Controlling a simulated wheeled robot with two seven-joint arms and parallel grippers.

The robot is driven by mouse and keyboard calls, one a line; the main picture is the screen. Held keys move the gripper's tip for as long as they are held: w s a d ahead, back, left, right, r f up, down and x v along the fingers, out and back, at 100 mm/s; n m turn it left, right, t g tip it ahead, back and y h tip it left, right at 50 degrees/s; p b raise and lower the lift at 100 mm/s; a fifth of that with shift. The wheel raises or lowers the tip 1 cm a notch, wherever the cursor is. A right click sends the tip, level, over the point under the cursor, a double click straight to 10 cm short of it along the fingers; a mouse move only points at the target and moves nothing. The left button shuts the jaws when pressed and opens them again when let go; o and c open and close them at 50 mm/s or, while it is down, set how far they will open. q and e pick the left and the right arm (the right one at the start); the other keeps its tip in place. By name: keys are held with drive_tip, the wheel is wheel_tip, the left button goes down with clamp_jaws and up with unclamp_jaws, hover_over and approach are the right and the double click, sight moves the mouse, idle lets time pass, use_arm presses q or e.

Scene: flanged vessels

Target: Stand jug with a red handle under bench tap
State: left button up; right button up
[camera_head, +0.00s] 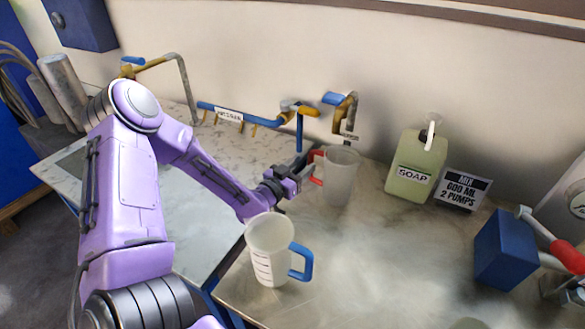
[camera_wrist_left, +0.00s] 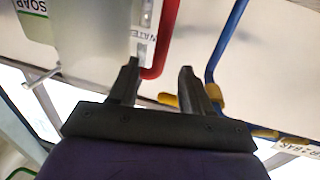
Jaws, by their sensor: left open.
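The clear jug with a red handle (camera_head: 341,180) stands upright on the bench, its red handle (camera_head: 317,168) facing left. My left gripper (camera_head: 304,168) is open beside that handle. In the left wrist view, the handle (camera_wrist_left: 165,40) runs down to just ahead of the gap between the open fingers (camera_wrist_left: 160,78), nearer the left finger; whether they touch is unclear. A brass tap with a blue lever (camera_head: 343,112) is on the wall just behind the jug. A gooseneck tap (camera_head: 182,75) stands farther left; I cannot tell which is the bench tap. My right gripper is not in view.
A jug with a blue handle (camera_head: 270,250) stands near the front edge of the bench. A green soap bottle (camera_head: 415,165) and a sign (camera_head: 462,187) are at the back right. A blue box (camera_head: 505,248) stands at right. The bench middle is clear.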

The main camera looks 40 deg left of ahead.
use_arm(q)
drive_tip(key=s, duration=0.5)
drive_tip(key=shift+s+d, duration=0.15)
